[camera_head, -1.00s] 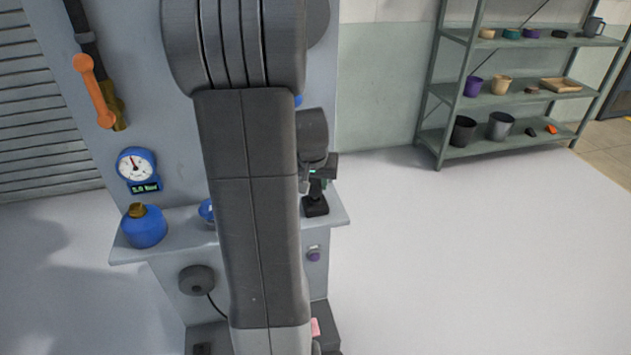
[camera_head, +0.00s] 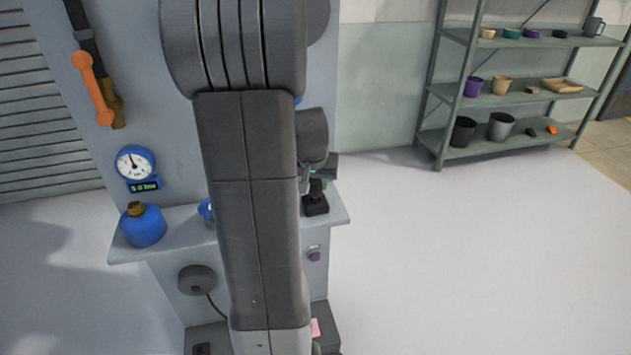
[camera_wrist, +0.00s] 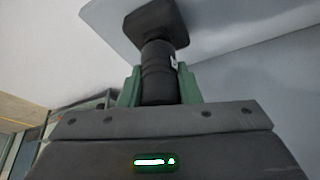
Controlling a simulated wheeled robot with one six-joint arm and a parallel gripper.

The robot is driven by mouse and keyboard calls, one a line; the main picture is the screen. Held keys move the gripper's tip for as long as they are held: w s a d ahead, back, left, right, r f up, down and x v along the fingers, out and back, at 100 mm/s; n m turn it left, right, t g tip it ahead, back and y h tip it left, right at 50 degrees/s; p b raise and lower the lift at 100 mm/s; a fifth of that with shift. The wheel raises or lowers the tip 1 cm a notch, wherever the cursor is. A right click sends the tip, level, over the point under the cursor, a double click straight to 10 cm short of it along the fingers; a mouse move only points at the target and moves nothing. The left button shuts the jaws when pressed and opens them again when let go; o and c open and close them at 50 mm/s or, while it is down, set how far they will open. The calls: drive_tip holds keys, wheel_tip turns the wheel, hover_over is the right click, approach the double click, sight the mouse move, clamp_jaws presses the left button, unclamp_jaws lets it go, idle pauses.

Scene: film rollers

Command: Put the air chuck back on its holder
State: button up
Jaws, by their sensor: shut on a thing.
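In the wrist view, my gripper (camera_wrist: 159,84) has its two green fingers on either side of a black ribbed cylinder, which I take to be the air chuck (camera_wrist: 158,66). The cylinder meets a wider black block (camera_wrist: 148,20), likely its holder, against a pale grey surface. I cannot tell exactly where chuck and holder join. In the head view, the black block (camera_head: 316,206) stands near the right end of the shelf. The black upright part (camera_head: 316,187) rises from it under my gripper, whose fingers are too small to make out there.
My arm hides the middle of the bench. On the grey shelf (camera_head: 180,238) stands a blue bottle (camera_head: 143,228), with a blue gauge (camera_head: 135,163) on the panel above. An orange-handled tool (camera_head: 92,88) hangs at left. A rack (camera_head: 515,93) stands at back right; the floor before it is clear.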

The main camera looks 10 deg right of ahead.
drive_tip(key=shift+f, duration=0.35)
drive_tip(key=o, duration=1.1)
drive_tip(key=shift+o, duration=0.2)
drive_tip(key=shift+r, duration=0.1)
drive_tip(key=v, duration=1.3)
drive_tip(key=shift+r, duration=0.35)
drive_tip(key=shift+s+f, duration=0.15)
drive_tip(key=x, duration=1.3)
drive_tip(key=shift+f, duration=0.35)
drive_tip(key=shift+w+r, duration=0.2)
drive_tip(key=shift+r, duration=0.05)
